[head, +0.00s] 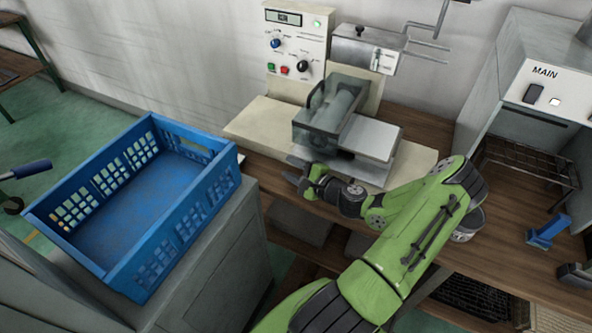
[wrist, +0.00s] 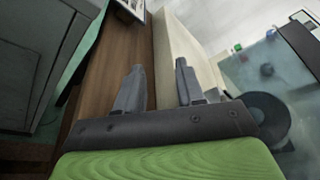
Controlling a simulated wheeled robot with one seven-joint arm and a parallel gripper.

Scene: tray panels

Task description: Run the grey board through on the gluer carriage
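The gluer stands against the wall with a cream base (head: 254,123), a clear cover (head: 318,120) over a roller, and a control panel (head: 296,45). A flat light-grey plate (head: 372,137) sticks out to the right of the cover; I cannot tell whether it is the carriage alone or the grey board on it.
An empty blue crate (head: 155,262) stands on a grey cabinet at left. The wooden bench (head: 425,115) holds a can (head: 468,222) behind my arm and a blue tool (head: 548,231). A grey housing marked MAIN (head: 543,72) with a wire rack (head: 525,160) stands at right.

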